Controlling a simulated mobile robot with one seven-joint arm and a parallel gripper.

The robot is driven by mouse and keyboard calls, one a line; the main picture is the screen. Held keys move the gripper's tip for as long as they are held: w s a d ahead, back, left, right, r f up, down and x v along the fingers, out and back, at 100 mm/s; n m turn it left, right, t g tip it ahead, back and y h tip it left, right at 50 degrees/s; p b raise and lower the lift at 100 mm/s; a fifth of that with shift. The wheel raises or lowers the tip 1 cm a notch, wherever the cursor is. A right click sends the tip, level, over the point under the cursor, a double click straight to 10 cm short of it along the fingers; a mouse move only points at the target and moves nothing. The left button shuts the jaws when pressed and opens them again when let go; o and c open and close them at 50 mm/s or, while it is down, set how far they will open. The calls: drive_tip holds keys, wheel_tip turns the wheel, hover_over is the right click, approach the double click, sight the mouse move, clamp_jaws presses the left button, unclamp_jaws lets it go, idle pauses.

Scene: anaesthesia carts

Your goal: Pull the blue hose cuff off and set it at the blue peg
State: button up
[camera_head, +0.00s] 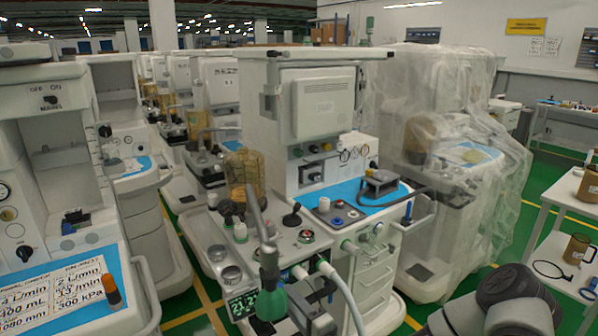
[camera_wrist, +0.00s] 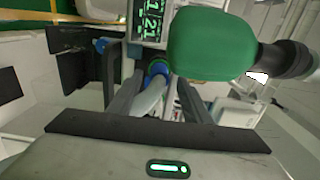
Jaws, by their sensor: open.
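The blue hose cuff (camera_wrist: 156,68) shows in the wrist view, at the end of a pale hose (camera_wrist: 150,98), just below the lit display. My gripper (camera_wrist: 160,82) is open, with its grey fingers on either side of the hose and cuff. I cannot tell whether either finger touches them. A small blue piece (camera_wrist: 101,45) shows left of the fingers; I cannot tell whether it is the blue peg. In the head view a white hose (camera_head: 345,294) curves down at the cart's front, and the blue cuff is not clearly made out there.
A green breathing bag (camera_wrist: 210,45) hangs close to the right of my fingers; it also shows in the head view (camera_head: 271,304). The display (camera_head: 243,304) is beside it. A plastic-wrapped cart (camera_head: 450,150) stands to the right. A side table (camera_head: 560,255) is at the right edge.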

drive_tip(key=shift+b+x, duration=0.55)
drive_tip(key=shift+x, duration=1.2)
drive_tip(key=shift+f+b, duration=0.1)
drive_tip(key=shift+b, duration=0.35)
clamp_jaws()
drive_tip(key=v, duration=0.6)
idle(1.0)
